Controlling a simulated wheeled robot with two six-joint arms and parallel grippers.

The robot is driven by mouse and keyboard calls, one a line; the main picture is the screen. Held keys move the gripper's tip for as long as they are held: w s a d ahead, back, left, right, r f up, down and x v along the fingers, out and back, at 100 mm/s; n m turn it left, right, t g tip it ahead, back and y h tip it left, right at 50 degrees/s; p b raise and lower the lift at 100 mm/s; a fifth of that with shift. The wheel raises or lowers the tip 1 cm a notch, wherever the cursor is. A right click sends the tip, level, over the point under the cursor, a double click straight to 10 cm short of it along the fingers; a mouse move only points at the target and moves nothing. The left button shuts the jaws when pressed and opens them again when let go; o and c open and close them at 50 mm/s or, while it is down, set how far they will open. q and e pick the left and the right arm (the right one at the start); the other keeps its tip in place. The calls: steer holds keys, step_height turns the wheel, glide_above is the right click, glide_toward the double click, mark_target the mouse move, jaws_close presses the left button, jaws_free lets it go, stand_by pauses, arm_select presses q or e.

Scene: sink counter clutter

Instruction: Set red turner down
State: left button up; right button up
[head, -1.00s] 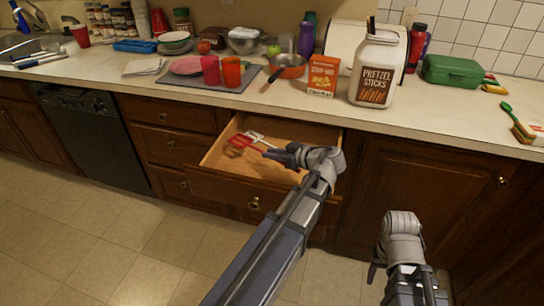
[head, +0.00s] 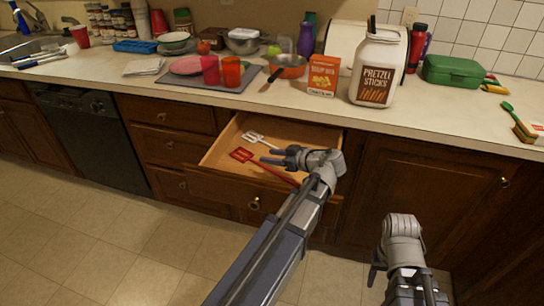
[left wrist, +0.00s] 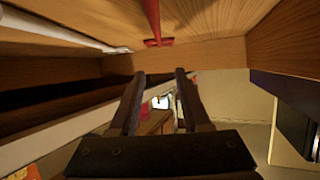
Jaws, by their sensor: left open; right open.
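The red turner (head: 243,156) lies in the open drawer (head: 222,150), its slotted head to the left and its handle running right toward the drawer front. It also shows at the top of the left wrist view (left wrist: 153,22). My left gripper (head: 270,157) is over the drawer, open and empty, beside the turner and apart from its head. Its two fingers stand spread in the left wrist view (left wrist: 158,75). A white slotted turner (head: 254,137) lies behind the red one. My right gripper (head: 373,275) is open, low in front of the cabinets.
The counter above holds a pretzel jar (head: 376,68), an orange box (head: 322,76), a pan (head: 288,66), red cups (head: 231,72) and a green case (head: 458,69). The drawer walls stand around the turners. The floor in front is clear.

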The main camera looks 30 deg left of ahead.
arm_select(q)
steer(key=shift+r, duration=0.15)
steer(key=shift+d+r+p, duration=0.25)
steer(key=shift+r+p, duration=0.55)
steer(key=shift+p, duration=0.2)
steer(key=p+v, duration=0.4)
steer(key=v, duration=0.7)
steer(key=shift+d+f, duration=0.15)
steer(key=shift+d, duration=0.05)
steer(key=shift+s, duration=0.1)
steer(key=shift+c, duration=0.3)
